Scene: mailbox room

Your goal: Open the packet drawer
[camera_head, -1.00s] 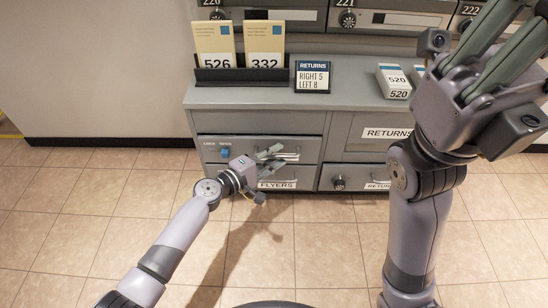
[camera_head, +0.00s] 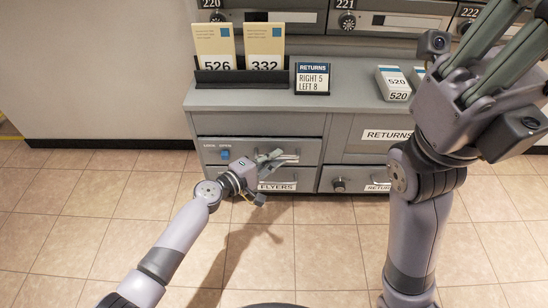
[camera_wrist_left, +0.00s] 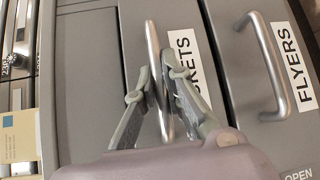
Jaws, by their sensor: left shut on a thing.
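The packet drawer (camera_head: 240,146) is the upper left drawer of the grey cabinet and looks shut. Its label (camera_wrist_left: 187,68) shows partly in the left wrist view, ending in "KETS". My left gripper (camera_head: 275,156) is at its front, in front of the handle. In the left wrist view my left gripper (camera_wrist_left: 158,82) has a finger on each side of the metal bar handle (camera_wrist_left: 154,42) and is shut on it. My right gripper (camera_head: 490,60) is raised at the upper right, near the camera and away from the drawer; its fingertips are cut off.
A blue switch (camera_head: 225,154) marked LOCK and OPEN is on the drawer front. The flyers drawer label (camera_head: 277,186) is just below. A returns sign (camera_head: 312,78), card holder (camera_head: 240,75) and cards (camera_head: 394,82) stand on the cabinet top. The tiled floor in front is clear.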

